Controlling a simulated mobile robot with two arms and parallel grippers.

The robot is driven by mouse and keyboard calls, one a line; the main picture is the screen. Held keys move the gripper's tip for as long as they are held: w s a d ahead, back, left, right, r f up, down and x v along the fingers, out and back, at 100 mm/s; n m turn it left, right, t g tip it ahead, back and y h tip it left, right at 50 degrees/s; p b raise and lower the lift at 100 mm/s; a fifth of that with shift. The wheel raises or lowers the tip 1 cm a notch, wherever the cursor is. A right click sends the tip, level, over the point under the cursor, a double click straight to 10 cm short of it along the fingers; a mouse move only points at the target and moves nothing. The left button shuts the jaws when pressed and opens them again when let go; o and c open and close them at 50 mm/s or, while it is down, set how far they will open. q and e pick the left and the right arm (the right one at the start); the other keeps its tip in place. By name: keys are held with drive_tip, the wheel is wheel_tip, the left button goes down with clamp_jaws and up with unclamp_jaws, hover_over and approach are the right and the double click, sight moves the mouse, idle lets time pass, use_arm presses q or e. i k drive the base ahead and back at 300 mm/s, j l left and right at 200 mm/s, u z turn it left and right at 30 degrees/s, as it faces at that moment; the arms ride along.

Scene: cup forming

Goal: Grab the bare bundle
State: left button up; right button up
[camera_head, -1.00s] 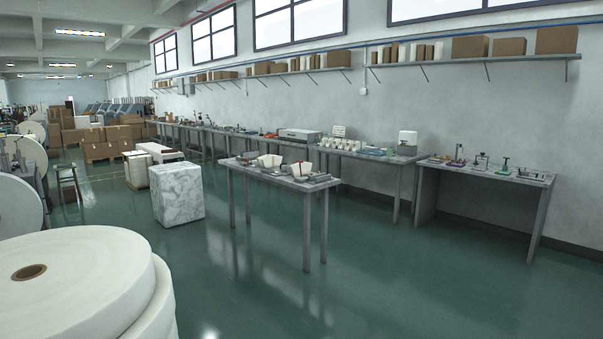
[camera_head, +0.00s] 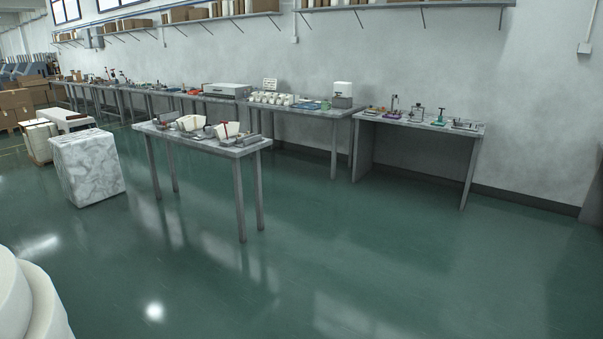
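Two pale bundles stand on the small grey table (camera_head: 240,151) in the middle distance. The right bundle (camera_head: 232,129) has a red strip across it. The left bundle (camera_head: 187,123) shows no strip that I can make out and looks bare, but it is small at this distance. Dark and grey metal items lie around both, too small to tell. Neither of my grippers is in view.
A marbled white block (camera_head: 88,168) stands on the floor left of the table. White rolls (camera_head: 30,310) fill the lower left corner. A long workbench (camera_head: 310,108) and a separate bench (camera_head: 455,128) run along the wall. The green floor (camera_head: 350,250) in front is clear.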

sight(232, 127)
drive_tip(key=i+z, duration=0.35)
drive_tip(key=i, duration=1)
drive_tip(key=i+j+u, duration=0.1)
drive_tip(key=i+u, duration=0.65)
drive_tip(key=i+l+u, duration=0.15)
drive_tip(key=u, duration=0.2)
drive_tip(key=i+j+u, duration=0.15)
drive_tip(key=i+u, duration=0.3)
drive_tip(key=i, duration=0.2)
drive_tip(key=i+l+u, duration=0.1)
drive_tip(key=i+u, duration=0.35)
drive_tip(key=i, duration=0.2)
drive_tip(key=i+z, duration=0.2)
drive_tip(key=i, duration=0.25)
drive_tip(key=i+z, duration=0.2)
drive_tip(key=i, duration=0.25)
drive_tip(key=i+j+z, duration=0.15)
drive_tip(key=i, duration=0.25)
drive_tip(key=i+j+z, duration=0.2)
drive_tip(key=i, duration=0.25)
